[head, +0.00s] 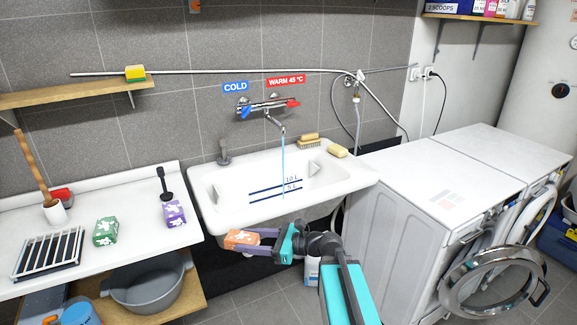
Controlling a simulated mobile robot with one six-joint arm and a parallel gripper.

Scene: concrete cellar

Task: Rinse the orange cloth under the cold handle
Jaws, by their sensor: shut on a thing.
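My gripper (246,240) is shut on the orange cloth (236,237), a folded block with a pale pattern. It holds the cloth in front of the white sink (218,219), just outside its front rim. The wall tap (266,106) has a blue handle (245,111) on the left under a COLD sign (235,87). Its red handle (293,103) is on the right under a WARM 45 °C sign (286,80). A thin bluish water stream (283,165) falls from the spout into the basin. The basin has 5 L and 10 L lines.
A brush (309,141) and soap (337,151) sit on the sink's back right. An open washer door (492,285) juts out at right.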

